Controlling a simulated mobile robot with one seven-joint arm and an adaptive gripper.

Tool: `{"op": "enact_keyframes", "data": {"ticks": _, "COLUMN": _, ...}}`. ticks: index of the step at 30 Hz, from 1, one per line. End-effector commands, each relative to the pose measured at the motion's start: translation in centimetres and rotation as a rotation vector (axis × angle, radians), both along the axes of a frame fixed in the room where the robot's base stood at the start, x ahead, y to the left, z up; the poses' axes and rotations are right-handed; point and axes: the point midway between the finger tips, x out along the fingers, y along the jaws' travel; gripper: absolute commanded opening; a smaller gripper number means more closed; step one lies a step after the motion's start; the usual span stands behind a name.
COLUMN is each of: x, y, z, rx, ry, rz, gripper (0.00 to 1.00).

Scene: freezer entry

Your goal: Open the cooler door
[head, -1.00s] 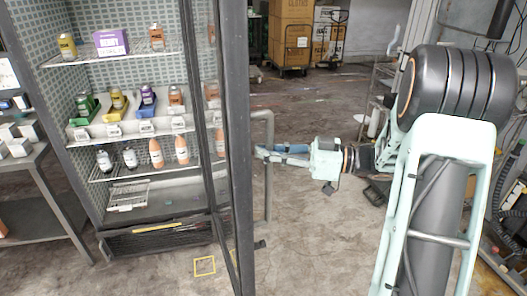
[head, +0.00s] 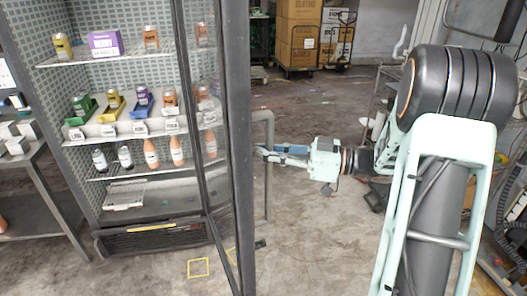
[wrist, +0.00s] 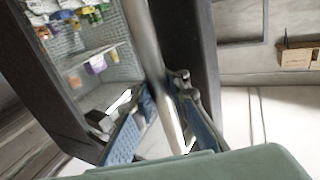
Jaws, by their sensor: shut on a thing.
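The cooler door (head: 240,120) is a tall dark-framed glass door, seen almost edge-on in the head view and standing swung out from the cooler (head: 85,170). Its upright grey bar handle (head: 268,190) is on the right side of the frame; the bar also crosses the wrist view (wrist: 148,45). My gripper (head: 265,152) reaches in from the right at the handle's upper part. In the wrist view my gripper (wrist: 161,90) has one blue-padded finger on each side of the bar and is shut on it. The exact finger contact is partly hidden.
Shelves inside the cooler hold bottles (head: 150,152) and a purple box (head: 105,43). A grey side table (head: 25,160) stands at the left. A cart with cardboard boxes (head: 298,40) stands at the back. The floor behind the handle is largely clear.

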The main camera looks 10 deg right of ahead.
Motion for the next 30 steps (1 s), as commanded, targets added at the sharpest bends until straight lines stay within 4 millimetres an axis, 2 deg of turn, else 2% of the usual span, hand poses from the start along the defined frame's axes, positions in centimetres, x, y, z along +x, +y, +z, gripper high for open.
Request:
{"op": "enact_keyframes", "data": {"ticks": 1, "x": -0.49, "y": -0.14, "z": -0.61, "rx": -0.004, "ry": 0.015, "rz": 0.005, "gripper": 0.00}}
{"op": "enact_keyframes", "data": {"ticks": 22, "x": -0.41, "y": -0.19, "z": -0.62, "rx": -0.004, "ry": 0.015, "rz": 0.001, "gripper": 0.00}}
{"op": "enact_keyframes", "data": {"ticks": 23, "x": -0.41, "y": -0.19, "z": -0.62, "rx": -0.004, "ry": 0.015, "rz": 0.001, "gripper": 0.12}}
{"op": "enact_keyframes", "data": {"ticks": 24, "x": -0.39, "y": -0.19, "z": -0.61, "rx": -0.004, "ry": 0.015, "rz": 0.001, "gripper": 0.17}}
{"op": "enact_keyframes", "data": {"ticks": 28, "x": -0.31, "y": -0.13, "z": -0.49, "rx": -0.004, "ry": 0.012, "rz": 0.001, "gripper": 0.31}}
{"op": "enact_keyframes", "data": {"ticks": 30, "x": -0.28, "y": -0.08, "z": -0.43, "rx": -0.004, "ry": 0.010, "rz": 0.002, "gripper": 0.31}}
